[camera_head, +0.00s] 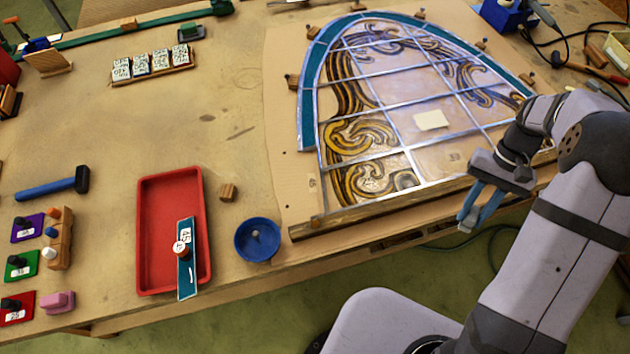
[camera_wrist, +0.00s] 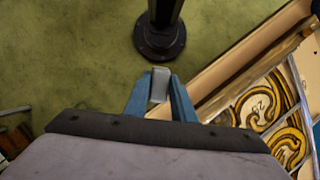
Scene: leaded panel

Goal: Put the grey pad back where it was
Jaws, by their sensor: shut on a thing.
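My gripper (camera_head: 470,214) hangs off the front edge of the bench at the right, beyond the wooden rail of the leaded panel. In the wrist view my gripper's blue fingers (camera_wrist: 160,88) are shut on a small grey block, which I take for the grey pad (camera_wrist: 159,80). It is held over the green floor, clear of the bench.
The leaded panel (camera_head: 431,160) fills the bench beside my gripper, with a wooden rail (camera_head: 380,215) along its front. A blue bowl (camera_head: 257,260), a red tray (camera_head: 150,230) and a small wooden block (camera_head: 228,192) lie left. Bare bench (camera_head: 110,130) shows farther left.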

